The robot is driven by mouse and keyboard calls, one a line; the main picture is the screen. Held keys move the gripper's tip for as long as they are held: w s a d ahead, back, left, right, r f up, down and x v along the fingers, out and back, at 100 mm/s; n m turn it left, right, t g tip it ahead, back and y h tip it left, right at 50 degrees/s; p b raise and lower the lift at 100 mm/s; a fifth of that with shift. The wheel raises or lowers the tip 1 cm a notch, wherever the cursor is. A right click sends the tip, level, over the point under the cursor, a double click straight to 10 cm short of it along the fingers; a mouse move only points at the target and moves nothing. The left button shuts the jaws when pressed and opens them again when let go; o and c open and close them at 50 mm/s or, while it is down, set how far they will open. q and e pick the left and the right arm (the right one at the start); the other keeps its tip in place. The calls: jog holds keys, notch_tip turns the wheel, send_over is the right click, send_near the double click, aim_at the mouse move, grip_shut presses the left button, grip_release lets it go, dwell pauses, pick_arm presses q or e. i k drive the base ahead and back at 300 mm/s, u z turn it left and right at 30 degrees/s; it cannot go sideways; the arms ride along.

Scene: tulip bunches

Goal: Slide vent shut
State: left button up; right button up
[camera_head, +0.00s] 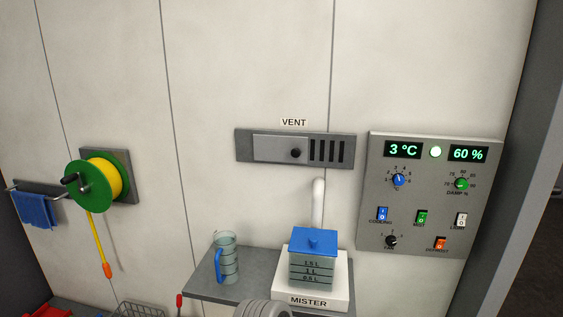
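The vent (243,147) is a long grey panel on the wall under a "VENT" label (294,122). A lighter sliding plate (275,148) covers its left and middle part. A black round knob (296,153) sits near the plate's right end. Several dark upright slots (327,150) show uncovered to the right of the plate. Neither of my grippers can be made out in the head view. A grey rounded, ridged part at the bottom middle edge is cut off, and I cannot tell what it is.
A control panel (411,235) with lit displays is right of the vent. Below, a grey shelf (208,287) holds a clear jug (228,262) and a blue-lidded mister (312,258) with a white pipe (318,204). A green-yellow hose reel (92,188) hangs left. Wall around the vent is clear.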

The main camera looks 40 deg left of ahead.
aim_at(266, 148)
jog(key=u, duration=0.85)
